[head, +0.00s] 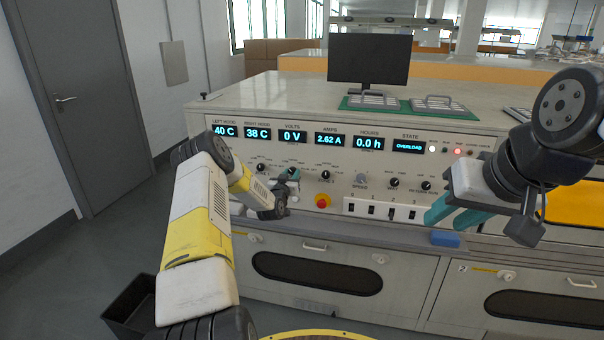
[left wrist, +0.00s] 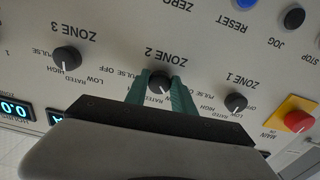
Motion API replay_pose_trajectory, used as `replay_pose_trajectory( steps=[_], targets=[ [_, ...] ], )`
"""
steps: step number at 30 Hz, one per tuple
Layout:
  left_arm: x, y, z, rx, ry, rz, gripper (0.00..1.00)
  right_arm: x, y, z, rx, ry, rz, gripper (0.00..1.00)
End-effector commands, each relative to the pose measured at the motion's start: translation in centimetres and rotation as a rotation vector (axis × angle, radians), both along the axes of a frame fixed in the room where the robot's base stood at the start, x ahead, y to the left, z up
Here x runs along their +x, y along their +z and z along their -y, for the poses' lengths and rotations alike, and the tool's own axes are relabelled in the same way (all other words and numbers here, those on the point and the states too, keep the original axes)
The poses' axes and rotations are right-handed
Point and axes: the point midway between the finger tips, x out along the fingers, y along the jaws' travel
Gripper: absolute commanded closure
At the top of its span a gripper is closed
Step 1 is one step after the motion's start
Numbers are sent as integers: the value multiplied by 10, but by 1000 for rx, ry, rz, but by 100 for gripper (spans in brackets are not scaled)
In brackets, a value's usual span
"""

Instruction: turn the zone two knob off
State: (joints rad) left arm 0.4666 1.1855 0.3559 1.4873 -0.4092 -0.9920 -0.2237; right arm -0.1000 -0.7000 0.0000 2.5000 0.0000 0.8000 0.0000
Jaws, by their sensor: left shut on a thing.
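The zone two knob is a small black knob (left wrist: 160,83) under the ZONE 2 label in the left wrist view, which shows the panel upside down. My left gripper (left wrist: 161,90) has its teal fingers on both sides of this knob, shut on it. The fingers partly cover the knob and its scale, so its exact setting is hard to read. In the head view my left gripper (head: 290,176) is at the panel face and hides most of the knob. My right gripper (head: 455,213) is open and empty in front of the panel's right part.
The zone three knob (left wrist: 66,59) and zone one knob (left wrist: 235,102) flank it closely. A red button (left wrist: 298,121) sits on a yellow plate beyond zone one. The state display (head: 408,146) reads OVERLOAD. A blue block (head: 445,239) lies on the ledge below the switches.

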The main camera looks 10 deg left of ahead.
Motion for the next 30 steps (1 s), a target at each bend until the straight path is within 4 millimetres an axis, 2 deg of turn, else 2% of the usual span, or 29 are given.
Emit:
replay_pose_trajectory(
  steps=[15, 22, 30],
  targets=[
    [0, 0, 0, -446, 1, -14, 100, 0, 0, 0, 0, 0, 0, 64],
    [0, 1, 1, -566, 0, -19, 100, 0, 0, 0, 0, 0, 0, 64],
    [0, 1, 2, -627, 0, -21, 100, 0, 0, 0, 0, 0, 0, 64]
  ],
)
